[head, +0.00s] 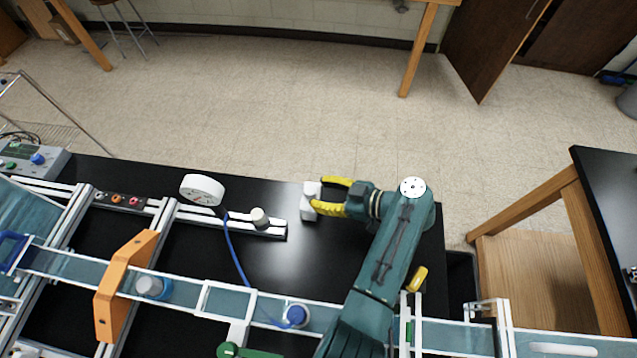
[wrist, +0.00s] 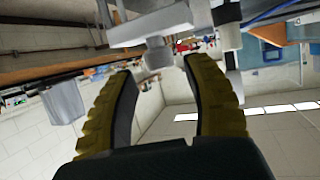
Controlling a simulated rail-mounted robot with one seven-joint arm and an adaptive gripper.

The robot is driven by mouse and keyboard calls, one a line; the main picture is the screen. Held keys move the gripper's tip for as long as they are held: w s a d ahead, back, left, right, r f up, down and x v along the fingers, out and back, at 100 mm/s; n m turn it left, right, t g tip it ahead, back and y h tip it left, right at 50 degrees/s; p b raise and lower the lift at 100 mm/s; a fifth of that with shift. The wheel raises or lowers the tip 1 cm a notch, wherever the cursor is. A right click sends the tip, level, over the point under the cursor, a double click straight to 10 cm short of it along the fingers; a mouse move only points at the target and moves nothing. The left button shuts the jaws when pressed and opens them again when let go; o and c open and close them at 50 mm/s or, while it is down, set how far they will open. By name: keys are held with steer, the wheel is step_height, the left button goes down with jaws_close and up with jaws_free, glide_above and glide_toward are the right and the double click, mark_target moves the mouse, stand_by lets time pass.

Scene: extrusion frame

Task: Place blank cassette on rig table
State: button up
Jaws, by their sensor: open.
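My gripper (head: 322,195) has yellow ribbed fingers and points left over the black rig table (head: 275,262), near its far edge. The fingers are open, with a clear gap between them in the wrist view (wrist: 158,68). A small white block (head: 309,203) is right at the fingertips in the head view. I cannot tell whether the fingers touch it. In the wrist view a pale grey-white fixture (wrist: 160,26) lies beyond the fingertips. No piece is clearly recognisable as the blank cassette.
A white round gauge (head: 203,189) and a short rail with a knob (head: 260,217) stand left of my gripper. A blue-tinted rail track (head: 225,300) crosses the front, with an orange bracket (head: 124,283) over it. A wooden-legged table (head: 606,190) stands right.

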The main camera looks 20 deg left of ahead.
steer(key=shift+d+r, duration=0.1)
steer(key=shift+d, duration=0.2)
steer(key=w+d+r+m+t+h, duration=0.5)
steer(key=w+r+t, duration=0.2)
steer(key=r, duration=0.2)
steer(key=d+r+m+t+h, duration=0.3)
steer(key=d+r+m+t, duration=0.15)
steer(key=r, duration=0.85)
steer(key=s+d+r+m+t+h, duration=0.3)
steer(key=s+r+m+t, duration=0.1)
steer(key=s+r, duration=0.4)
steer(key=s+d+r+m+t+h, duration=0.3)
steer(key=s+r, duration=0.6)
steer(key=r, duration=0.4)
steer(key=d+m+t, duration=0.1)
steer(key=t, duration=0.1)
steer(key=shift+d+t, duration=0.2)
steer(key=shift+t, duration=0.15)
steer(key=shift+r, duration=0.1)
